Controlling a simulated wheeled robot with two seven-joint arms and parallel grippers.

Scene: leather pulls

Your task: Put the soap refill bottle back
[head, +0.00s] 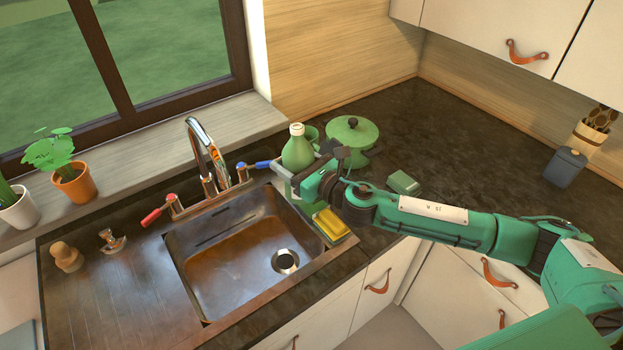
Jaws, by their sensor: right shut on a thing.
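The soap refill bottle (297,150) is green with a pale cap and stands upright in the head view, behind the right corner of the sink. My right gripper (290,174) comes in from the right and is shut on the bottle's body. The gripper hides part of the bottle's lower half, and I cannot tell whether its base touches the counter. My left gripper is not in view.
A steel sink (235,255) with a tap (205,150) lies to the left. A yellow sponge (330,224) sits at its right rim. A green lidded pot (351,134) stands behind my gripper, and a small green box (403,183) lies on the dark counter (450,150).

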